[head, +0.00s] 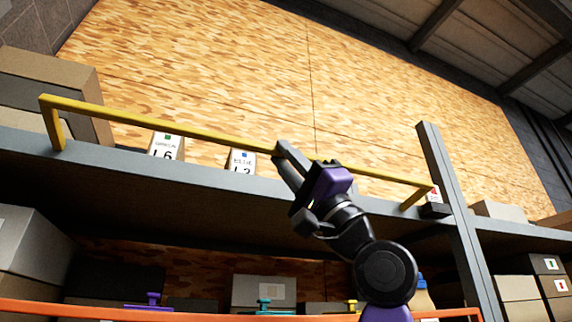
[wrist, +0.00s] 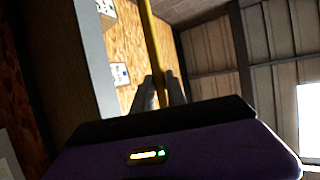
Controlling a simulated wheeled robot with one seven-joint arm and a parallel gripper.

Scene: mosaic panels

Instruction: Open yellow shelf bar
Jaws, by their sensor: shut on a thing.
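The yellow shelf bar (head: 190,128) runs along the front of the upper grey shelf, with a short bent end piece at the left and another at the right by a grey upright. It slopes down to the right in the head view. My gripper (head: 282,150) is shut on the bar right of its middle, reaching from below. In the wrist view, the bar (wrist: 153,40) passes between the two fingers of my gripper (wrist: 159,88). The fingers hide a short stretch of the bar.
Labelled white boxes (head: 242,161) stand behind the bar, and cardboard boxes (head: 50,85) sit at the left. A grey upright (head: 450,215) stands right of my arm. An orange bar (head: 120,309) crosses below, with more boxes behind it.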

